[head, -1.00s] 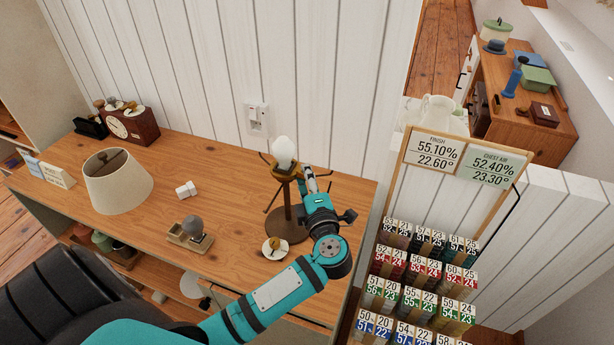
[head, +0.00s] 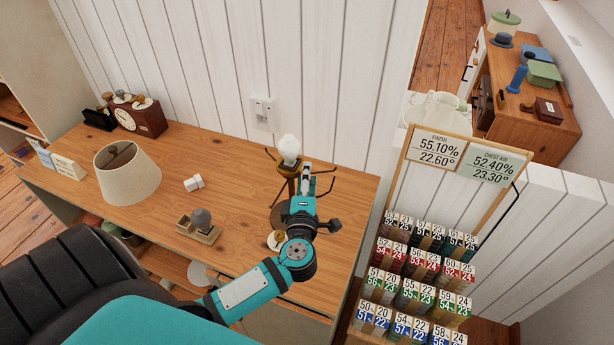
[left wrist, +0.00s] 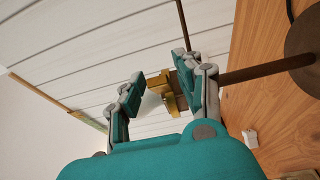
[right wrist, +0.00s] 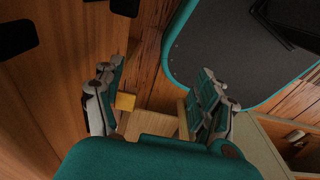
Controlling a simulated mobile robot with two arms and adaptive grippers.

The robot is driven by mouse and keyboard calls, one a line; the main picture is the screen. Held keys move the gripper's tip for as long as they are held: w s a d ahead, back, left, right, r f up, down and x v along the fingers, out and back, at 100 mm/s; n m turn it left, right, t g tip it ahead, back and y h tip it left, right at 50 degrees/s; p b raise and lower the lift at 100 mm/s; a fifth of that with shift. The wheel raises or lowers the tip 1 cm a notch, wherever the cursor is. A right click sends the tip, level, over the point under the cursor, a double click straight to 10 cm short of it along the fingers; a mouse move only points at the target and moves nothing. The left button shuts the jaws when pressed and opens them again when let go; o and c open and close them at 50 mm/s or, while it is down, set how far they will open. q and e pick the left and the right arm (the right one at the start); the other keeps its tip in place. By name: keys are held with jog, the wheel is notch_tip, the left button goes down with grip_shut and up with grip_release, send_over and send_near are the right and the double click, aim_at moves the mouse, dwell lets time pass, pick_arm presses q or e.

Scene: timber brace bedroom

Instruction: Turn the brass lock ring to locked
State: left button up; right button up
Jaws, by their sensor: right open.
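The brass lock ring (head: 288,171) sits below a white bulb (head: 289,148) at the top of a dark lamp stand (head: 279,214) on the desk. In the left wrist view the brass piece (left wrist: 163,88) shows just beyond the fingertips, partly hidden by the right-hand finger. My left gripper (head: 305,180) is beside the top of the stand, on its right in the head view. Its fingers (left wrist: 160,92) are apart, and I cannot tell whether one touches the brass. My right gripper (right wrist: 155,92) is open and empty in its wrist view, clear of the lamp.
Thin dark wire arms stick out around the stand's top. A rack of number cards (head: 411,270) stands at right.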

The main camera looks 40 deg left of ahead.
pick_arm(q)
jog(key=shift+o, duration=0.2)
jog(key=shift+s+d, duration=0.1)
jog(key=v, duration=1.1)
jog(key=shift+s+d, duration=0.25)
jog(key=shift+s, duration=0.1)
jog(key=shift+c, duration=0.4)
